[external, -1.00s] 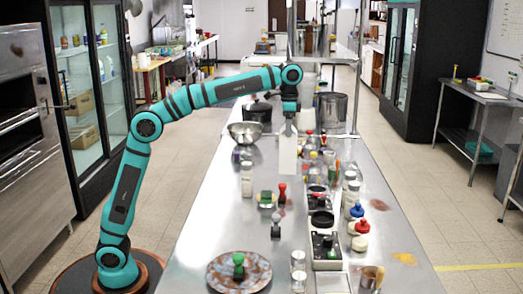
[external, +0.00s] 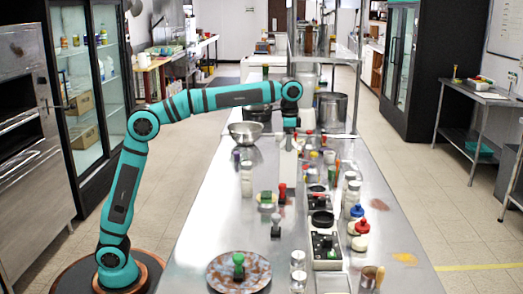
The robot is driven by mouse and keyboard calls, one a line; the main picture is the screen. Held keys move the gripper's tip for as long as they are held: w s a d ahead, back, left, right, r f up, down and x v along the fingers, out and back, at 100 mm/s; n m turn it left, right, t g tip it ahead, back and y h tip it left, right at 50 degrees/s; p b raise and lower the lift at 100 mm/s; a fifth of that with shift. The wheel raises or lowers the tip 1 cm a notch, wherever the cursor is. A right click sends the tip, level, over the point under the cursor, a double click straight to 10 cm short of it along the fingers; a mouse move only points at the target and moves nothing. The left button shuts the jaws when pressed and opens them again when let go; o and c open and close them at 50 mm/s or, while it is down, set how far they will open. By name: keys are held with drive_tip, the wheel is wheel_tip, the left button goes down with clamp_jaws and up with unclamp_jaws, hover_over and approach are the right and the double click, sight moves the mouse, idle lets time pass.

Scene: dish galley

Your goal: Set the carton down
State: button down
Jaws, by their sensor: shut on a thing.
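My gripper (external: 290,130) points down over the middle of the steel counter (external: 215,215). It is shut on a white carton (external: 288,165), which hangs upright below it. The carton's lower end is close to the counter, behind a small red-topped stamp-like item (external: 282,193). I cannot tell whether its base touches the counter. The fingertips are small and partly hidden at the carton's top.
A metal bowl (external: 245,132) and a white shaker (external: 247,180) stand left of the carton. Several bottles and a tray (external: 327,264) crowd its right. A plate (external: 239,285) with a green-topped item sits in front. The counter's left strip is clear.

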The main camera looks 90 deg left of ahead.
drive_tip(key=shift+f, duration=0.95)
drive_tip(key=shift+c, duration=1.6)
unclamp_jaws()
drive_tip(key=shift+f, duration=0.1)
wheel_tip(320, 180, up, 12)
drive_tip(key=shift+f, duration=0.1)
drive_tip(key=shift+r, duration=0.2)
